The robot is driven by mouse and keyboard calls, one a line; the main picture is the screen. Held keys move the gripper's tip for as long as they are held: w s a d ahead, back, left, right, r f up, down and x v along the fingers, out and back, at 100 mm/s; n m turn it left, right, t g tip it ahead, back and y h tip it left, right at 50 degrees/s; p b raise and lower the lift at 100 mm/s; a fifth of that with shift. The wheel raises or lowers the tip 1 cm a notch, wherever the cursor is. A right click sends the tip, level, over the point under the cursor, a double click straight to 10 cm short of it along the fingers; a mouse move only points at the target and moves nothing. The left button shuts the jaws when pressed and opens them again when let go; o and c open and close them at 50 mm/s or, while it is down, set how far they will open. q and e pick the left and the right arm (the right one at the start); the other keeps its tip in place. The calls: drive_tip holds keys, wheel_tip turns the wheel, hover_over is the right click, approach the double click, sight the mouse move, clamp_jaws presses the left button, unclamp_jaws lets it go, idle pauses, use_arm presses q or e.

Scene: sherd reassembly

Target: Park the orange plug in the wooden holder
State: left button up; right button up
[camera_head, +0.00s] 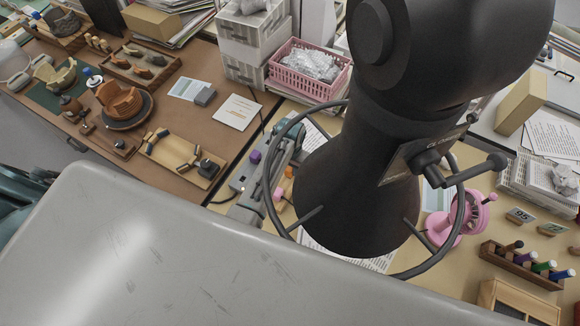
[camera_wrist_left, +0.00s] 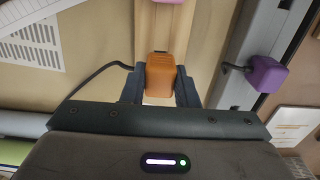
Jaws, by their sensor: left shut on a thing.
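In the left wrist view the orange plug (camera_wrist_left: 160,72) sits between the two dark fingers of my left gripper (camera_wrist_left: 160,80), which are shut on it. A pale wooden piece (camera_wrist_left: 163,28), apparently the holder, runs up from just beyond the plug. The plug overlaps its near end in this view; I cannot tell whether they touch. In the head view a small orange patch (camera_head: 289,172), likely the plug, shows left of a large black arm part. That part hides the fingers and most of the holder area.
A purple plug (camera_wrist_left: 266,75) is on the grey strip (camera_wrist_left: 238,80) right of the gripper. A dark cable (camera_wrist_left: 95,75) curves in from the left. A pink crate (camera_head: 308,72) and pink tape dispenser (camera_head: 462,215) stand on the bench. Papers (camera_wrist_left: 30,38) lie left.

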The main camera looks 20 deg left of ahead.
use_arm(q)
drive_tip(key=shift+f+b, duration=0.4)
drive_tip(key=shift+f, duration=0.5)
idle(0.4)
drive_tip(key=o, duration=1.4)
drive_tip(key=shift+r, duration=0.1)
drive_tip(key=shift+r+p, duration=0.45)
drive_tip(key=shift+r, duration=3.5)
